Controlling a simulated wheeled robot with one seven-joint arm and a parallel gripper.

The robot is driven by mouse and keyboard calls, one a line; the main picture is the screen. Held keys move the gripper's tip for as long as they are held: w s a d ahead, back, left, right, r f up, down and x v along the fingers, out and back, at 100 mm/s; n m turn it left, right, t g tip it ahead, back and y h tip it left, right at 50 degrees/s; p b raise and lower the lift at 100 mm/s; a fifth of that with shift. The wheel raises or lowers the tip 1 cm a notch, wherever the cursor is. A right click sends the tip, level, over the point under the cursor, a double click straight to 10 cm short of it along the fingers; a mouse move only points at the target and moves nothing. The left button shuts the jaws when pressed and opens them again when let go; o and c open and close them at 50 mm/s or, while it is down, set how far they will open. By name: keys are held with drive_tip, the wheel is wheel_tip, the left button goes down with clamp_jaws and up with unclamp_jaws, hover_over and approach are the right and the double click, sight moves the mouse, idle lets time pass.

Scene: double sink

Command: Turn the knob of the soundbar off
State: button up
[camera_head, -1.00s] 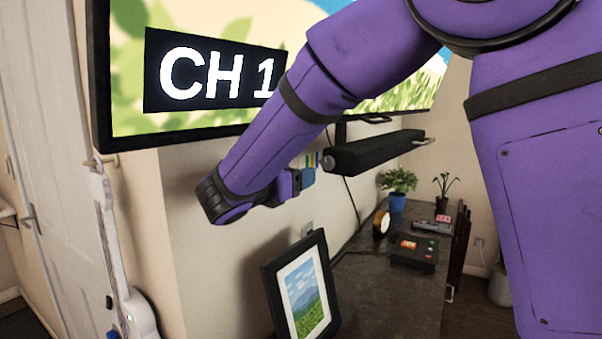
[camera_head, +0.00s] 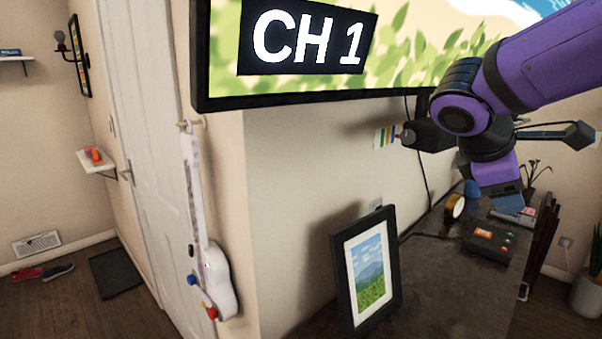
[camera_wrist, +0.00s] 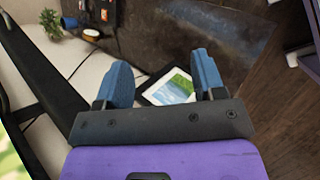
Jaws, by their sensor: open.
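The soundbar (camera_head: 432,137) is a dark bar mounted under the TV in the head view. Its left end shows a small round knob (camera_head: 408,138), with a striped colour strip (camera_head: 384,137) on the wall just left of it. My arm hides most of the bar's length. My gripper (camera_head: 510,203) hangs to the right of the knob and lower in the head view, apart from it. In the wrist view my gripper (camera_wrist: 163,72) has its two blue fingers wide apart with nothing held between them. A long black bar at the left there may be the soundbar or the TV edge; I cannot tell.
The TV (camera_head: 220,85) shows CH 1 above. A picture frame (camera_head: 368,270) stands on the dark counter (camera_head: 430,290), with a black box (camera_head: 487,240) and tape roll (camera_head: 455,206) behind. A white guitar (camera_head: 207,250) hangs at left.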

drive_tip(key=s+f+m+t+y, duration=0.1)
drive_tip(key=s+m+y, duration=0.3)
drive_tip(key=s+m, duration=0.2)
drive_tip(key=s+a+m+t+y, duration=0.1)
drive_tip(key=s+m+y, duration=0.3)
drive_tip(key=s+m, duration=0.2)
drive_tip(key=shift+s+a+f+t, duration=0.25)
drive_tip(key=shift+s+f+t, duration=0.15)
drive_tip(key=shift+s, duration=0.25)
